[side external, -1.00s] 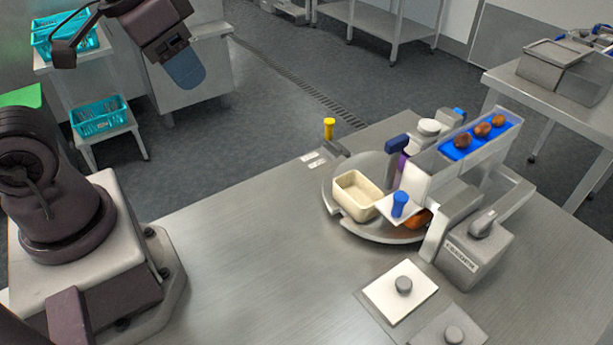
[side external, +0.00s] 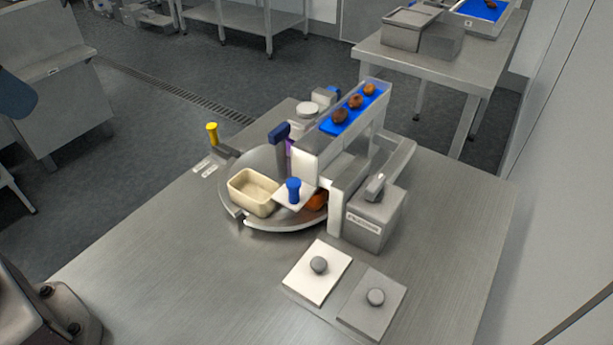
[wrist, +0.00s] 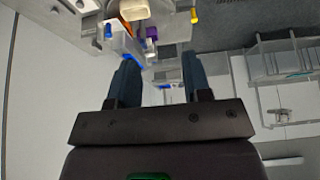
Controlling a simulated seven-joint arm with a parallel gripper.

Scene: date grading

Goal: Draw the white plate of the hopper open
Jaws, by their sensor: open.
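The hopper (side external: 312,160) is a pale sloped trough with a blue floor and several brown dates (side external: 354,101) in it. I cannot tell whether any gap shows behind the plate. My gripper (wrist: 157,78) is open and empty in the wrist view, its two blue fingers apart. In the side view only a blue finger (side external: 17,97) shows at the left edge, far from the hopper. The hopper (wrist: 122,44) also shows beyond the fingers in the wrist view.
A round metal dish (side external: 232,208) holds a cream tub (side external: 250,208); an orange-brown thing sits under the plate. A yellow-topped handle (side external: 212,133) and a blue-headed post (side external: 279,133) stand nearby. White (side external: 330,262) and grey (side external: 372,318) knobbed plates lie in front.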

